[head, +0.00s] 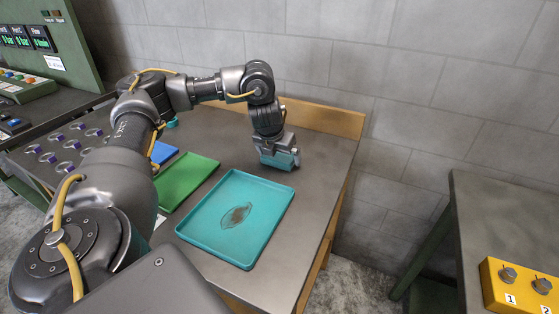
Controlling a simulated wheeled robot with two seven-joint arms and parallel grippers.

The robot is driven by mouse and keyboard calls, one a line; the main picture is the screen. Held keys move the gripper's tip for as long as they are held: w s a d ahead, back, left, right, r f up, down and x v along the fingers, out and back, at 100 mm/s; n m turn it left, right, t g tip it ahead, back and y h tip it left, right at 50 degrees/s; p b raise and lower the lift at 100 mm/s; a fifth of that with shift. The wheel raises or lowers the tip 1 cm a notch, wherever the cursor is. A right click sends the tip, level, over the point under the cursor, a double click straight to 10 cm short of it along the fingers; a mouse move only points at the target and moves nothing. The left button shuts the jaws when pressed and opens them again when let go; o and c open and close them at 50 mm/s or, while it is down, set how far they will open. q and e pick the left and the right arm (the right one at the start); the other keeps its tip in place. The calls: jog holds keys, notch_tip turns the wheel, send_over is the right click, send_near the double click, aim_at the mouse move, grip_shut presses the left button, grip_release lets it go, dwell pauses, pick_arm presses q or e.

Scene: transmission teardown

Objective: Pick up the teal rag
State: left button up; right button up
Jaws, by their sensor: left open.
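The teal rag (281,160) appears as a small teal block at the back right of the grey table, just beyond the teal tray. My left gripper (279,152) points down over it, with its fingers at the rag. The jaws are open, and the gripper hides part of the rag. Whether the fingers touch it cannot be told. My right gripper is not in view.
A teal tray (262,230) with a brown stain lies in front of the rag. A green mat (188,180) and a blue item (166,154) lie left of it. A yellow box (520,287) sits on another table at right.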

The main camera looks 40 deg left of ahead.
aim_at(279, 156)
pick_arm(q)
jog(key=shift+a, duration=0.1)
jog(key=c, duration=0.7)
jog(key=shift+r, duration=0.6)
notch_tip(279, 156, up, 3)
jog(key=shift+f+p, duration=0.1)
jog(key=shift+p, duration=0.65)
jog(key=s+a+r+p, duration=0.2)
jog(key=s+r+p, duration=0.7)
jog(key=s, duration=0.5)
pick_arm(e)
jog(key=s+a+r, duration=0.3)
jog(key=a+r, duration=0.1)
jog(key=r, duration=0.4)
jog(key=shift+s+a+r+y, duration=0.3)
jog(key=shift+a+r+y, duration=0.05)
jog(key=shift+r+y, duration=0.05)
pick_arm(q)
jog(key=shift+w, duration=0.1)
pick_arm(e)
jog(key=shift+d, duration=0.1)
